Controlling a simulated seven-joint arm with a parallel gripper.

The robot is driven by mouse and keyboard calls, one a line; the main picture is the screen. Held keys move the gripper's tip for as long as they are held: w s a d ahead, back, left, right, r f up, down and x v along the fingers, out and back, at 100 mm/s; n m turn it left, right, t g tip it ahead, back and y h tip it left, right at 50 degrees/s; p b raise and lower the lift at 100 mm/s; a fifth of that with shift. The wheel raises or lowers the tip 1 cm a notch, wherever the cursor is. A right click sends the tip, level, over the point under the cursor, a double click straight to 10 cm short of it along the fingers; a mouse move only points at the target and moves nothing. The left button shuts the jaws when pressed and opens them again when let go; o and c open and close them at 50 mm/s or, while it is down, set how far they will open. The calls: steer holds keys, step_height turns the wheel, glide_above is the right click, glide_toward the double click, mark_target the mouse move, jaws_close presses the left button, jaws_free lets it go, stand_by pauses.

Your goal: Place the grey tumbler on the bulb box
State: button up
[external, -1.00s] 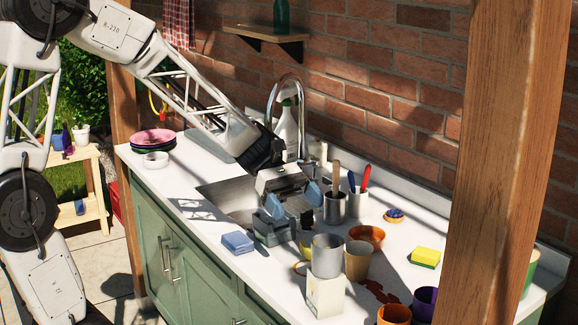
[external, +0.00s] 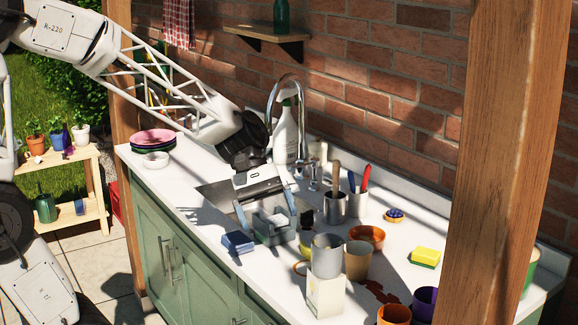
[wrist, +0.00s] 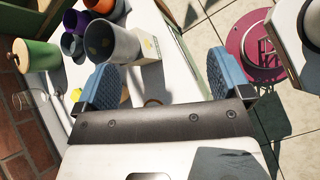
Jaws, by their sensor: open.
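The grey tumbler (external: 327,256) stands upright on top of the pale bulb box (external: 325,294) near the counter's front edge. In the wrist view the tumbler (wrist: 112,43) and part of the box (wrist: 148,47) show beyond the fingers. My gripper (external: 266,220) is open and empty, to the left of the tumbler and apart from it. Its two blue-padded fingers stand wide apart in the wrist view (wrist: 165,82).
A tan cup (external: 358,261), an orange bowl (external: 367,236) and a utensil holder (external: 336,208) stand close behind the tumbler. Orange (external: 394,315) and purple (external: 425,300) cups stand at the right, near a wooden post (external: 502,150).

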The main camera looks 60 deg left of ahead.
steer(key=s+a+r+m+t+y, duration=0.2)
steer(key=s+a+m+y, duration=0.3)
steer(key=s+m+y, duration=0.4)
steer(key=shift+s+m+t, duration=0.9)
steer(key=shift+s+m, duration=1)
steer(key=shift+s, duration=0.4)
